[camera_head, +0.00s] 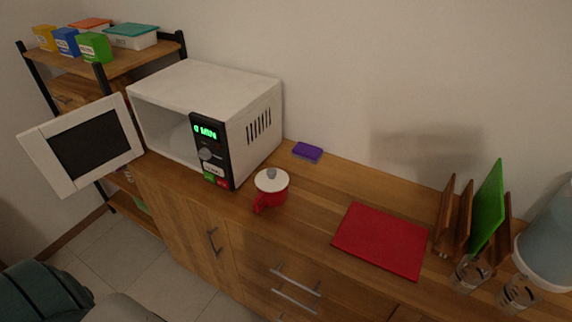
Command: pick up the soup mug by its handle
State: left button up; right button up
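The soup mug (271,189) is red with a white lid that has a grey knob on top. It stands upright on the wooden counter, to the right of the microwave's front corner. Its red handle (259,206) points toward the counter's front edge, to the lower left. Neither of my grippers shows in this view.
A white microwave (206,84) stands left of the mug with its door (83,144) swung open. A purple block (307,152) lies behind the mug. A red mat (381,240) lies to the right. Farther right are a wooden rack (463,209) with a green board (488,205) and clear glasses (471,274).

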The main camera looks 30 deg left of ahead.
aim_at(269, 199)
jog(key=u, duration=1.3)
